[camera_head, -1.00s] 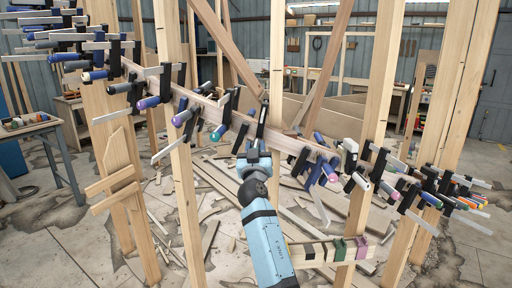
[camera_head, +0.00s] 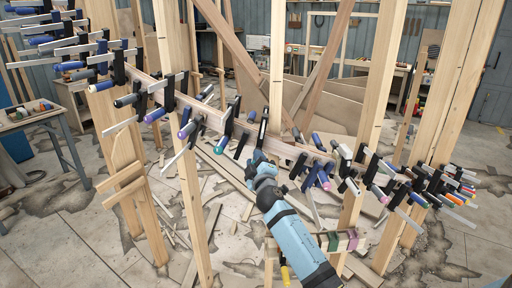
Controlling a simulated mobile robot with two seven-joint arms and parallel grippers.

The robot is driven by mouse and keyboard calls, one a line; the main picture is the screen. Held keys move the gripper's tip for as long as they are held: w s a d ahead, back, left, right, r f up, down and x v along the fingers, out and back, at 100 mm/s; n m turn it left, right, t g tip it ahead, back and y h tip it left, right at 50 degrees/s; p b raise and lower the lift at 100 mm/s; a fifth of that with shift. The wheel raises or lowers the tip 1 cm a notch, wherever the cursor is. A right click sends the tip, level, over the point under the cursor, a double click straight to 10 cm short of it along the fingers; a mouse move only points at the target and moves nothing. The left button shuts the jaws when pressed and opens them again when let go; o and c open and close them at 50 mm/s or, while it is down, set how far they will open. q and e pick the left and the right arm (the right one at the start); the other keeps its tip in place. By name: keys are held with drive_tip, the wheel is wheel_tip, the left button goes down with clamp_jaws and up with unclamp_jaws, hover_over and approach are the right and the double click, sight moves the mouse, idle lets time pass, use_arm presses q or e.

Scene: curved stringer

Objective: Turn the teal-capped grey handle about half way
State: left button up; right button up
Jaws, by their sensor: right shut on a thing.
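My right gripper (camera_head: 259,158) is at the middle of the curved wooden stringer (camera_head: 287,150). It is shut on the handle of a black clamp (camera_head: 262,127), whose bar stands up just behind the jaws. The gripper and wrist hide this handle almost wholly, so its grey body and teal cap cannot be made out, nor how far it is turned. My right arm comes in from the bottom right. My left gripper is not in view.
Clamps with coloured handles crowd the stringer on both sides, with a blue-handled one (camera_head: 322,178) close right of the gripper. Upright posts (camera_head: 182,140) stand along it. A short beam with small clamps (camera_head: 340,240) lies near my forearm. Wood scraps litter the floor.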

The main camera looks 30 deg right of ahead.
drive_tip(key=shift+r+n+y+p, duration=0.45)
drive_tip(key=shift+n+p, duration=0.55)
drive_tip(key=shift+p, duration=0.15)
drive_tip(key=shift+f+n+g+p, duration=0.1)
drive_tip(key=shift+n+g+p, duration=0.3)
drive_tip(key=shift+n, duration=0.1)
drive_tip(key=n, duration=0.1)
drive_tip(key=n+p, duration=0.1)
drive_tip(key=shift+d+f+n+g+y, duration=0.1)
drive_tip(key=shift+f+n+g+y, duration=0.2)
drive_tip(key=shift+g+y, duration=0.1)
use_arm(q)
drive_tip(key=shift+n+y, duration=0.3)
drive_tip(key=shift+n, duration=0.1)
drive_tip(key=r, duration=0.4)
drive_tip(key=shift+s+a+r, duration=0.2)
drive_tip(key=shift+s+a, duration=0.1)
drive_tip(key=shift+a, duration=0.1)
use_arm(e)
drive_tip(key=shift+n, duration=0.4)
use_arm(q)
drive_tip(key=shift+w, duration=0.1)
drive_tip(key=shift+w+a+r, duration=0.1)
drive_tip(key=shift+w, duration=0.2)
use_arm(e)
drive_tip(key=o, duration=0.9)
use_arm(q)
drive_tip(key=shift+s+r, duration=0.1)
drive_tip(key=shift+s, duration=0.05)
